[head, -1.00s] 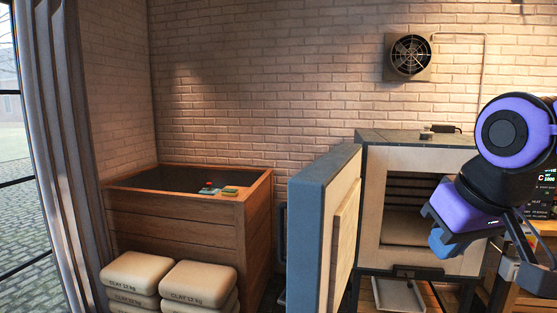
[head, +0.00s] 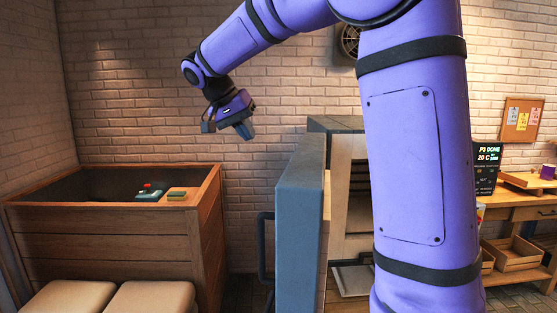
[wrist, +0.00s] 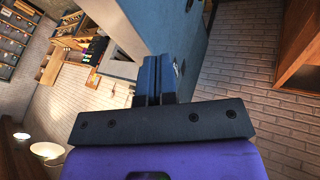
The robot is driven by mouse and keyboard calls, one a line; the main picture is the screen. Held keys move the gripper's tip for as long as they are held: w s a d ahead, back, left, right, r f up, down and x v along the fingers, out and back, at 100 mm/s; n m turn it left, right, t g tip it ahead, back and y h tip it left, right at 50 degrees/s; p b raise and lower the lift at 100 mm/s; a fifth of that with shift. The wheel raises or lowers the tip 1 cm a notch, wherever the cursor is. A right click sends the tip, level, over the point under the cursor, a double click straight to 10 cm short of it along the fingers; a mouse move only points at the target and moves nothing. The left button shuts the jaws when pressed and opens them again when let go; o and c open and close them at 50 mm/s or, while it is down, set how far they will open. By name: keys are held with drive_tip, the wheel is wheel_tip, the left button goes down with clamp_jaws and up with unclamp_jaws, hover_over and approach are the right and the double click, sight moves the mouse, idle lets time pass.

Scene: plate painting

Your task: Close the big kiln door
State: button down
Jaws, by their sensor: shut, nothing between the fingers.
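The big kiln (head: 345,150) stands behind my arm in the head view, with part of its light interior showing. Its thick blue-grey door (head: 298,240) stands open, swung out toward me and seen almost edge-on. A dark bar handle (head: 264,262) is on the door's left, outer face. My gripper (head: 241,130) is up in the air to the left of the door, above and apart from it, pointing down. In the wrist view my gripper's fingers (wrist: 158,75) are together with nothing between them, and the blue door (wrist: 195,40) shows beyond them.
A wall fan (head: 348,42) is behind my arm. A narrow floor gap lies between bin and door.

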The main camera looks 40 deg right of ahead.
drive_tip(key=s+d+f+m, duration=0.1)
drive_tip(key=d+f, duration=0.7)
drive_tip(key=d, duration=0.1)
drive_tip(key=shift+d+f+g+h, duration=0.15)
drive_tip(key=shift+g+h, duration=0.15)
drive_tip(key=shift+h, duration=0.1)
drive_tip(key=shift+s, duration=0.1)
